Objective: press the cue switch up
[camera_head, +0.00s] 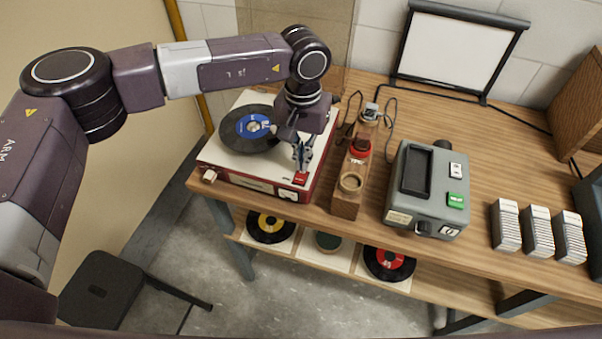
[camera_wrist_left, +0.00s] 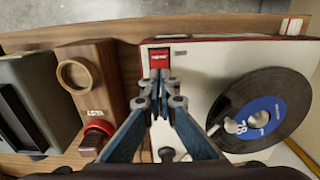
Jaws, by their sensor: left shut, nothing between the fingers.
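The record player (camera_head: 241,166), with a cream top and red sides, stands at the left end of the wooden bench. A black record with a blue label (camera_head: 250,128) lies on it. A small red switch (camera_head: 300,178) with white lettering, seemingly the cue switch, sits at its front right corner; the switch also shows in the left wrist view (camera_wrist_left: 159,60). My left gripper (camera_head: 303,166) points down just behind the switch, shut and empty. In the left wrist view its fingertips (camera_wrist_left: 161,82) sit right beside the switch; I cannot tell whether they touch. My right gripper is out of view.
A wooden block with a ring and red knob (camera_head: 345,200) stands right of the player. Beyond it are a grey projector (camera_head: 413,215), several slide stacks (camera_head: 538,232) and a small white screen (camera_head: 452,48). Records lie on the shelf below (camera_head: 340,268).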

